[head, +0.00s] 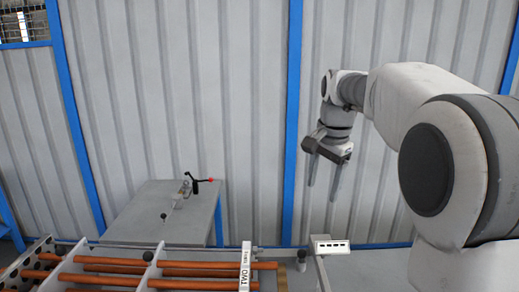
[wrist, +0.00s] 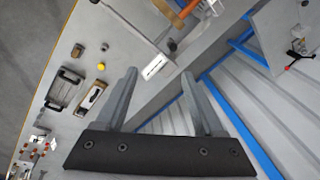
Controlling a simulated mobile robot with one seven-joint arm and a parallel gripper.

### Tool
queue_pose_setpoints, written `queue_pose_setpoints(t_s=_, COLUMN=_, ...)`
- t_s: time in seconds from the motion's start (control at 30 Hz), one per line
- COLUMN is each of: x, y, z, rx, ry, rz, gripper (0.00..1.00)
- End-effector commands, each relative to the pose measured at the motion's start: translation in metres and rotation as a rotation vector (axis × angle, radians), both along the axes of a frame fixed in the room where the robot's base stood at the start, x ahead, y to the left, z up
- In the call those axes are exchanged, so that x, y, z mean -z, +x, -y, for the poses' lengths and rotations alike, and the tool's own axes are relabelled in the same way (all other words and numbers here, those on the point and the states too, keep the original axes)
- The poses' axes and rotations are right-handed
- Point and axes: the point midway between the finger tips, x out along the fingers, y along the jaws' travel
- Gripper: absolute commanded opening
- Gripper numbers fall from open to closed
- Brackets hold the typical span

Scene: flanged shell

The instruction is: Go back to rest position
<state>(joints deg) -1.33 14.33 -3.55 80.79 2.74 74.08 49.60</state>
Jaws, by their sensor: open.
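My gripper (head: 322,192) hangs in the air in the head view, pointing down, in front of the corrugated wall. Its two fingers are apart, with nothing between them. In the wrist view my gripper (wrist: 160,73) shows both fingers spread over the grey surface far below. No object is held. My arm reaches in from the right of the head view, bent at the elbow.
Orange rods (head: 120,281) lie across a slotted rack at the lower left. Behind it stands a grey table (head: 150,228) with a red-tipped clamp (head: 197,184). A white box (head: 330,246) stands below my gripper. A black-handled tray (wrist: 64,89) lies left in the wrist view.

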Motion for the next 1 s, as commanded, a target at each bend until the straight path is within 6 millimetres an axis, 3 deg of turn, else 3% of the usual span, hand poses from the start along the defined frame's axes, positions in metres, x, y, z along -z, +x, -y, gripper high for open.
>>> queue_pose_setpoints(t_s=0.2, x=-0.016, y=-0.060, z=-0.001, rx=-0.174, ry=-0.038, rz=0.069, gripper=0.70)
queue_pose_setpoints(t_s=0.47, x=-0.014, y=-0.132, z=-0.003, rx=-0.384, ry=-0.102, rz=0.145, gripper=0.70)
queue_pose_setpoints(t_s=0.8, x=0.018, y=-0.222, z=-0.006, rx=-0.652, ry=-0.217, rz=0.237, gripper=0.70)
queue_pose_setpoints(t_s=1.0, x=0.046, y=-0.261, z=-0.006, rx=-0.785, ry=-0.289, rz=0.275, gripper=0.70)
